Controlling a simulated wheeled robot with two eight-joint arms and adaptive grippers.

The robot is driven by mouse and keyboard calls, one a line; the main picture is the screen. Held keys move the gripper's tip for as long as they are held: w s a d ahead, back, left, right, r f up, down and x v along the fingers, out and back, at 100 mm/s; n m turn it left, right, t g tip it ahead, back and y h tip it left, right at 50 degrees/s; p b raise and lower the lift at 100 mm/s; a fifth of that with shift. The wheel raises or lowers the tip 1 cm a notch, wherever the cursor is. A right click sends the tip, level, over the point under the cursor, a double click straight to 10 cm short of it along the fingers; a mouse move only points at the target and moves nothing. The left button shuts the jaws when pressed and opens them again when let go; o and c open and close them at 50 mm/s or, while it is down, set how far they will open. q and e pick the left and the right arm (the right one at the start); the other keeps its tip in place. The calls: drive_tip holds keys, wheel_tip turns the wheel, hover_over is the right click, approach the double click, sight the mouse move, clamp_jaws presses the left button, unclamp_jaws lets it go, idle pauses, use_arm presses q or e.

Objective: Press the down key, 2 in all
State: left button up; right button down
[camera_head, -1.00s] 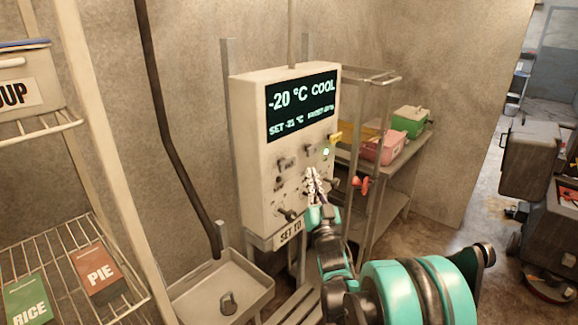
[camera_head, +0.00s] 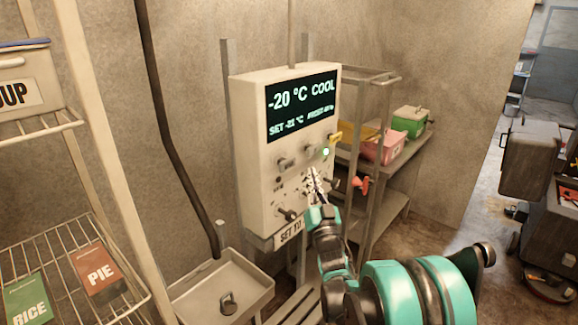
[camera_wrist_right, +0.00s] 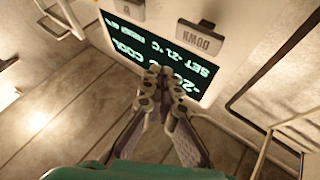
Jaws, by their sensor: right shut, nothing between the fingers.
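A pale control box (camera_head: 250,150) hangs on the wall with a dark display (camera_head: 302,105) reading "-20 °C COOL" and "SET -21 °C". The down key (camera_head: 284,162) is grey, below the display at the left. In the right wrist view it shows upside down, marked DOWN (camera_wrist_right: 200,38). My right gripper (camera_head: 314,172) is shut and empty in front of the box's lower half. In the wrist view its fingertips (camera_wrist_right: 159,75) overlap the display, with the key above and right of them. No contact with the key shows. My left gripper is out of view.
A second grey key (camera_head: 309,151) sits right of the down key, near a lit green lamp (camera_head: 326,152). Knobs, including one at the lower left (camera_head: 288,214), project from the box. A tray (camera_head: 245,272) lies below; a shelf (camera_head: 412,160) with boxes stands right.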

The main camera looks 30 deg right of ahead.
drive_tip(key=shift+m, duration=0.3)
drive_tip(key=s+m+b, duration=0.1)
drive_tip(key=m+b, duration=0.1)
drive_tip(key=m, duration=0.4)
drive_tip(key=s+d+m+b, duration=0.1)
drive_tip(key=m+b, duration=0.1)
drive_tip(key=m, duration=0.4)
drive_tip(key=s+m+b, duration=0.1)
drive_tip(key=m, duration=0.6)
drive_tip(key=shift+s+d+g+h+b, duration=0.25)
drive_tip(key=shift+s+g+h+b, duration=0.05)
drive_tip(key=shift+g+b, duration=0.1)
drive_tip(key=shift+w, duration=0.15)
drive_tip(key=b, duration=0.1)
approach(294, 158)
wheel_tip(294, 158, up, 2)
drive_tip(key=w+d, duration=0.2)
drive_tip(key=shift+w+a, duration=0.25)
drive_tip(key=shift+w, duration=0.6)
drive_tip(key=shift+w+r, duration=0.1)
drive_tip(key=shift+w+a, duration=0.15)
drive_tip(key=shift+w, duration=0.15)
